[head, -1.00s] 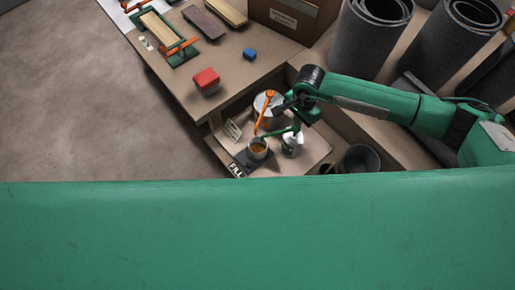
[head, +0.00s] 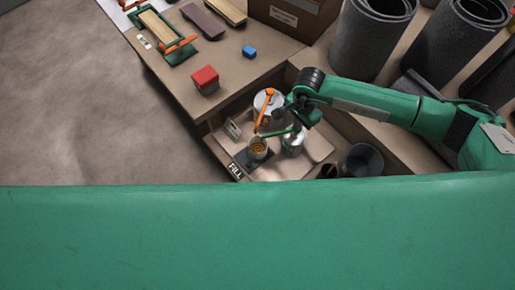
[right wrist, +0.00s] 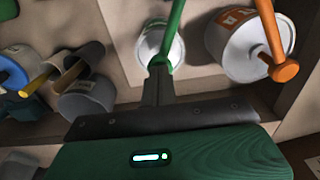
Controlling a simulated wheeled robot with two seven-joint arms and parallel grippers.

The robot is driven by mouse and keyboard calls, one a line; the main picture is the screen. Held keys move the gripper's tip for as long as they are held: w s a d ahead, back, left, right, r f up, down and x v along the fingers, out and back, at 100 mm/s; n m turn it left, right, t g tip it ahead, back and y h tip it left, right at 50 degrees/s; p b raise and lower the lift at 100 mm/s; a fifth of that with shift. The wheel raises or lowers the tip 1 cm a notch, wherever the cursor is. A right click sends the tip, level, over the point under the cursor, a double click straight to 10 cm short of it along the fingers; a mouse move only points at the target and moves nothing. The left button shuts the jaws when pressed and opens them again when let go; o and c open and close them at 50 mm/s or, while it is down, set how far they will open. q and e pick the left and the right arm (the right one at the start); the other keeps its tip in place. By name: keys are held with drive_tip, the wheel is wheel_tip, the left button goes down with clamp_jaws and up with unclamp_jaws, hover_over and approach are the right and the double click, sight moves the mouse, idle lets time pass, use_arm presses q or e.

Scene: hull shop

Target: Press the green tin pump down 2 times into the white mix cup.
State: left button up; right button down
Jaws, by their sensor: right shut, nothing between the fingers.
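The green tin (head: 292,146) stands on a low shelf, its green pump spout (head: 280,134) reaching left over the mix cup (head: 257,152). The cup is pale and holds amber stuff. My right gripper (head: 291,119) is shut and empty, right above the green pump head. In the right wrist view its fingertips (right wrist: 158,66) overlap the green pump (right wrist: 174,38), on the white tin (right wrist: 152,44); whether they touch the pump is hard to tell. The cup is not clear in that view. My left gripper is not in view.
A tin with an orange pump (head: 266,97) stands just behind the green one; it also shows in the right wrist view (right wrist: 240,50). A small card (head: 232,129) and a FILL label (head: 235,171) are near the cup. A dark bucket (head: 364,159) stands to the right.

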drive_tip(key=shift+r+p, duration=0.7)
drive_tip(key=shift+r, duration=0.65)
drive_tip(key=shift+r, duration=0.1)
drive_tip(key=shift+r+p, duration=0.8)
drive_tip(key=shift+r, duration=0.7)
drive_tip(key=shift+r+p, duration=0.6)
drive_tip(key=shift+r, duration=0.85)
